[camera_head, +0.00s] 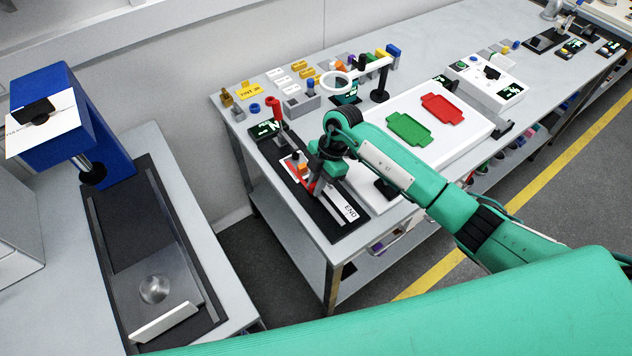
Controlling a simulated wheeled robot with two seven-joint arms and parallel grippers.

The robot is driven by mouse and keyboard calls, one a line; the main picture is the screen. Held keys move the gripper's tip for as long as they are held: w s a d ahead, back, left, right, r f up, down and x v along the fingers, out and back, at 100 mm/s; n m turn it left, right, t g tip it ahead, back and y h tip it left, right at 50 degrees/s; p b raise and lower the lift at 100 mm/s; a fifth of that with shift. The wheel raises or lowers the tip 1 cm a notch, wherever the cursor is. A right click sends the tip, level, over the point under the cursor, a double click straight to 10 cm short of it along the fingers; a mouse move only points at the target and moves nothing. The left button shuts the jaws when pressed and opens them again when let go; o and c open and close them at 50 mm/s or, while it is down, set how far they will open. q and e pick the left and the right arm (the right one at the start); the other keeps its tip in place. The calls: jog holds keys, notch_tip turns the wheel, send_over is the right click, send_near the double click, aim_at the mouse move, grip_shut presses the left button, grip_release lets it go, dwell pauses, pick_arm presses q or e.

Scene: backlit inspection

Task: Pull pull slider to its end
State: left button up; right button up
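The pull slider's black track (338,229) lies along the near left edge of the workbench, with a white END label (350,212) at its near end. A small white, orange and red slider part (294,163) shows toward the far half of the track. My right gripper (315,188) points down at the track, right beside this part. The gripper hides some of the slider, so I cannot tell whether its fingers are closed on it. My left gripper is not in view.
A red upright lever (274,108) stands just beyond the track. A white panel (450,150) with red and green trays is to the right. A ring magnifier (337,86) stands behind. A blue press (62,110) is on the separate left table.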

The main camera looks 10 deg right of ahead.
grip_shut()
jog(key=shift+s+d, duration=0.1)
jog(key=shift+s, duration=0.05)
jog(key=s+d+p, duration=0.1)
jog(key=s, duration=0.2)
jog(key=s+d+p, duration=0.1)
jog(key=s+p, duration=0.1)
jog(key=s, duration=0.1)
jog(key=s+d+p, duration=0.1)
jog(key=s+p, duration=0.1)
jog(key=s, duration=0.1)
jog(key=shift+s+d, duration=0.15)
jog(key=shift+d, duration=0.25)
jog(key=shift+o, duration=2.3)
grip_release()
jog(key=shift+o, duration=0.3)
jog(key=shift+s, duration=0.1)
